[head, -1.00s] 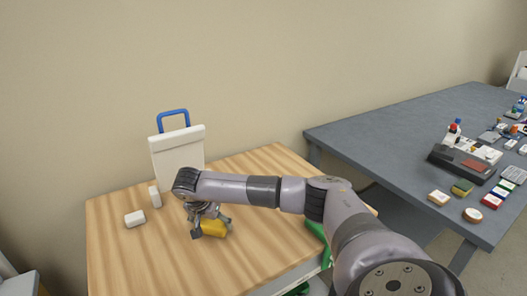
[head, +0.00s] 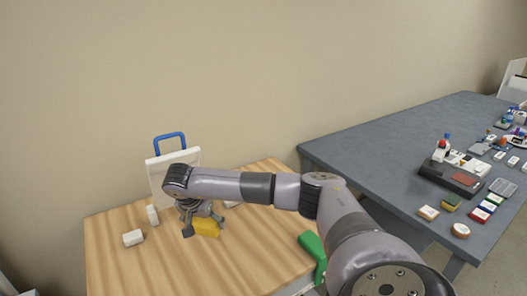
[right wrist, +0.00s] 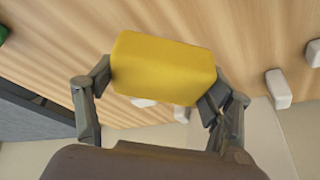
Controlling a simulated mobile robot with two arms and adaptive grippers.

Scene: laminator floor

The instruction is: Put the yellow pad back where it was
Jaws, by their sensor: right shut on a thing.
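The yellow pad (head: 207,228) is a rounded block between the fingers of my right gripper (head: 203,226), over the wooden table (head: 250,248). In the right wrist view the pad (right wrist: 163,62) fills the space between the two fingers (right wrist: 160,85), which press on its opposite sides. The gripper is shut on it. I cannot tell whether the pad touches the table. My left gripper is not in view.
A white board-like item (head: 160,178) with a blue handle (head: 169,140) stands at the back of the wooden table. White blocks (head: 132,238) lie left of the pad. A green object (head: 313,252) is at the right edge. A grey table (head: 350,150) with many items stands right.

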